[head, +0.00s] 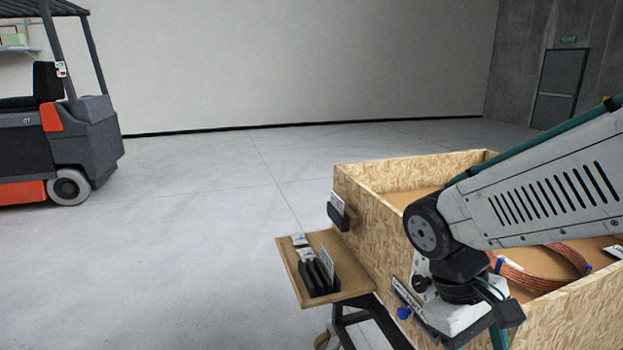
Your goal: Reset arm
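My arm reaches in from the right edge in the head view, over a chipboard crate (375,205). Its wrist bends down at the crate's near left side. The end of the arm, with my gripper (490,325), is at the bottom edge of the picture. No clear pair of fingertips shows, so I cannot tell whether it is open or shut, or whether it holds anything. A coil of copper tube (535,278) lies inside the crate, partly hidden behind my arm.
A small wooden shelf (290,262) with black holders (318,277) sticks out left of the crate. An orange and grey forklift (60,145) stands at the far left. The concrete floor between is clear. A grey door (558,88) is at the back right.

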